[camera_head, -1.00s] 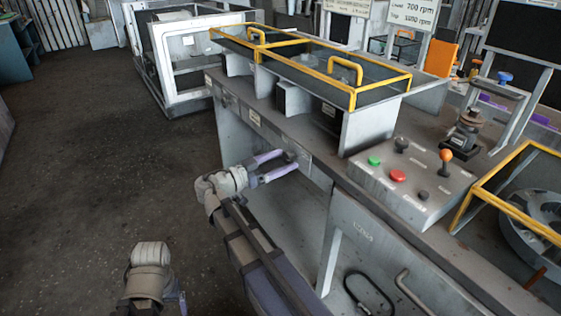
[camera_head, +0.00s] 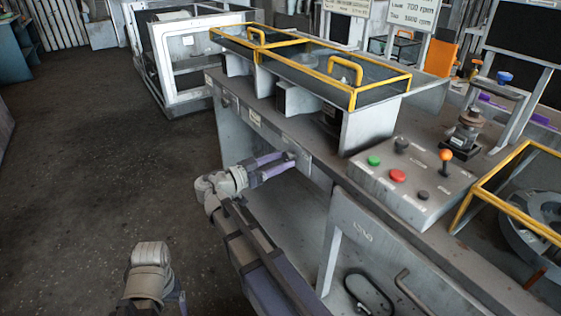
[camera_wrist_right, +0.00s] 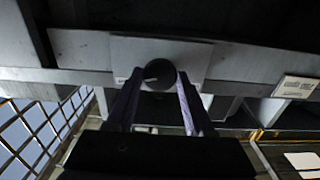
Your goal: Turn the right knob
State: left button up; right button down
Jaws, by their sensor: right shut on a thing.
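The right knob (camera_wrist_right: 158,78) is a round dark knob with a pale pointer mark, on the light grey front plate of the bench. In the right wrist view it sits between the two purple-grey fingertips of my right gripper (camera_wrist_right: 159,86), which is shut on it. In the head view my right gripper (camera_head: 286,161) reaches the bench's front edge, and its fingers cover most of the knob. My left gripper (camera_head: 178,300) hangs low at the bottom left, away from the bench. Its fingers are mostly hidden behind its wrist.
A grey control box (camera_head: 412,190) with green and red buttons and an orange-topped lever stands on the bench to the right. Yellow-framed covers (camera_head: 310,70) lie over the bench top. A grey panel with a handle (camera_head: 375,240) is below. The floor at left is clear.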

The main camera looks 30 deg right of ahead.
jog(key=shift+n, duration=0.3)
jog(key=n, duration=1)
jog(key=shift+n, duration=1.9)
jog(key=shift+c, duration=1.4)
grip_release()
jog(key=shift+a, duration=0.1)
jog(key=a, duration=0.7)
jog(key=shift+s+a, duration=0.3)
